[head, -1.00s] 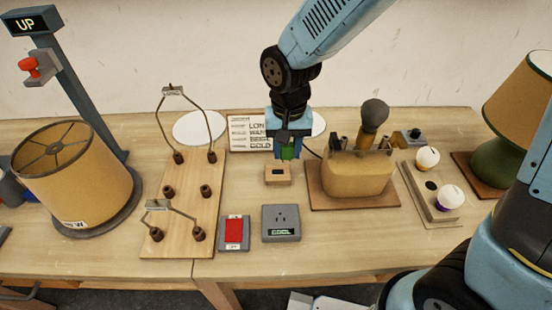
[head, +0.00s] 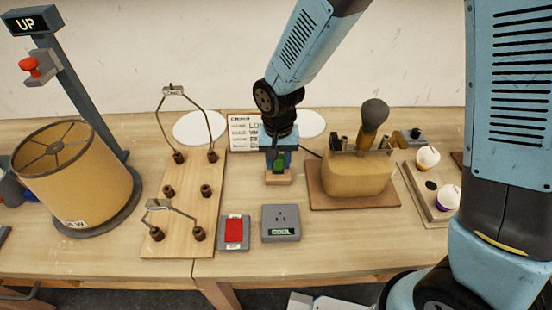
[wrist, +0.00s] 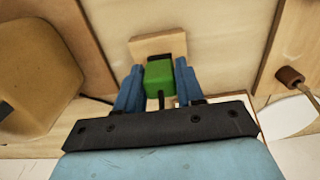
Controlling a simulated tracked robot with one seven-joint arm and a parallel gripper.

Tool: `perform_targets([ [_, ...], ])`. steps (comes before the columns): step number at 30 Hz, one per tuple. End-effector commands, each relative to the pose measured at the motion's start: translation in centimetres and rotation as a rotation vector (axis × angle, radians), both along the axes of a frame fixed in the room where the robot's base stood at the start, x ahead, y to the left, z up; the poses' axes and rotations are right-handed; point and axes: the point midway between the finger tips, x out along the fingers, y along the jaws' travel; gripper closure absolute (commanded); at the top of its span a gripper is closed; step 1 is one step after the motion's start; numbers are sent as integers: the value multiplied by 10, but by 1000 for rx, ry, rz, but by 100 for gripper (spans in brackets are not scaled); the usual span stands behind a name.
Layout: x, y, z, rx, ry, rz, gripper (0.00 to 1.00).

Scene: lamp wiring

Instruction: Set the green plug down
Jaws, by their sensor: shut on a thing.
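The green plug (wrist: 159,78) is between the two blue fingers of my gripper (wrist: 157,88) in the wrist view, with its dark cord running back toward the palm. In the head view the green plug (head: 279,166) shows at the front of my gripper (head: 279,163), which is shut on it. A small wooden block (head: 278,178) with a dark slot sits directly below the plug. The same block (wrist: 158,44) lies just beyond the plug in the wrist view. I cannot tell whether the plug touches the block or its slot.
A lamp base on a wooden board (head: 315,193) stands close on the right. A grey socket box (head: 281,224) and a red switch (head: 234,231) are in front. A pegboard with wire harps (head: 170,230) is left. A printed card (head: 243,135) is behind. Bare table lies around the block.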

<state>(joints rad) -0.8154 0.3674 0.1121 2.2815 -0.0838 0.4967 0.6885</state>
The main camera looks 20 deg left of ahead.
Motion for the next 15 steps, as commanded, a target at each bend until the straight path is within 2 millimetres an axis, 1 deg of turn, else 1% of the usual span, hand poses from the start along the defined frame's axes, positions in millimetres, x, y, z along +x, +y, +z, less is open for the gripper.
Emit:
perform_targets([
  [5,0,0,0,0,0,0,99],
  [15,0,0,-8,-1,1,1,99],
])
